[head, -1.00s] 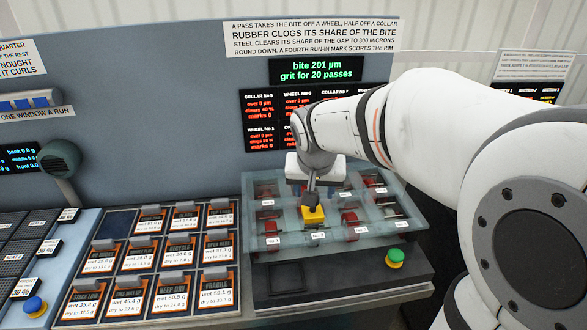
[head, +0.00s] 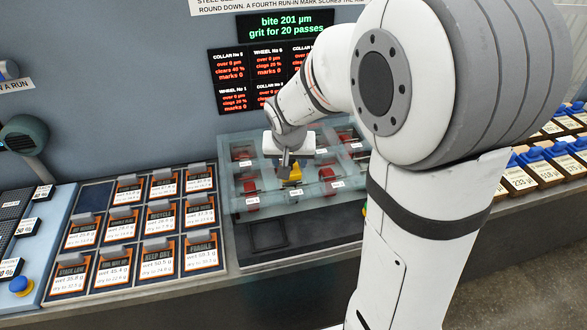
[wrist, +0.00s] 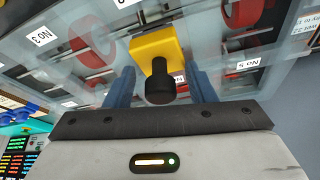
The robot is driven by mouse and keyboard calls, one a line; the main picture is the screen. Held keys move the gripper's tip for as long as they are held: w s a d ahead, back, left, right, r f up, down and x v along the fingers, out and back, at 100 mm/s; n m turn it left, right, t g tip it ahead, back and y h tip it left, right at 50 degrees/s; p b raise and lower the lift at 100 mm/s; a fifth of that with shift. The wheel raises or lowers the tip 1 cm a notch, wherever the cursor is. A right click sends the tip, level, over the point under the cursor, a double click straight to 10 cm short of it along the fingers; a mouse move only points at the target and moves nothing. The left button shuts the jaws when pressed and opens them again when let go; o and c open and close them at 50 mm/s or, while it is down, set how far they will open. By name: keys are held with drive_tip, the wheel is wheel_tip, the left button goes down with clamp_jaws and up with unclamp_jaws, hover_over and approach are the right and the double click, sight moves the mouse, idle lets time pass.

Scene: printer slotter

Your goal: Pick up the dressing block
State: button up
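The dressing block appears to be the yellow block (wrist: 155,48) with a dark round knob, seen close up in the wrist view. In the head view the yellow block (head: 294,174) shows only in part below my gripper (head: 285,160), at the clear-topped case. In the wrist view my gripper (wrist: 162,86) has its two blue fingers apart, one on each side of the knob. A gap shows between the knob and each finger. The block's contact with what lies under it is hard to make out.
The clear-topped case (head: 331,202) holds several red wheels in labelled compartments. Several orange-edged cards (head: 157,260) stand in a rack to the left. A dark screen (head: 284,29) hangs behind. Blue-topped items (head: 540,165) line the right side. My arm hides part of the bench.

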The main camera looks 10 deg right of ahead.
drive_tip(key=c, duration=0.8)
